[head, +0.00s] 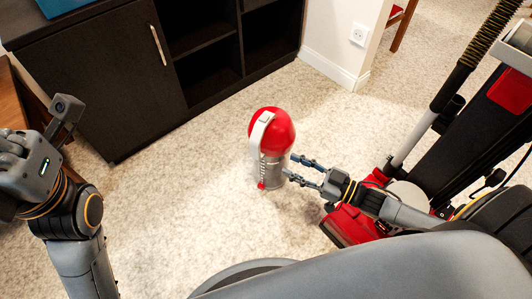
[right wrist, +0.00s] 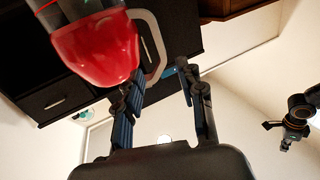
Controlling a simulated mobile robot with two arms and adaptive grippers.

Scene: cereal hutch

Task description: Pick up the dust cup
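The dust cup (head: 273,131) stands upright on the carpet, with a red domed top, a clear grey lower body and a pale handle on its left side. In the right wrist view the dust cup (right wrist: 100,50) shows upside down at the upper left, its handle close to the fingertips. My right gripper (head: 289,165) is open beside the cup's lower right side, with nothing held. Whether a fingertip touches the cup I cannot tell. My left arm is at the left edge of the head view; its gripper (head: 12,160) is partly cut off, its fingers unclear.
A red and black upright vacuum (head: 350,222) stands right of the cup, close to my right arm. A dark cabinet (head: 110,75) with open shelves is behind, beside a white wall end with an outlet (head: 358,34). Carpet left of the cup is clear.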

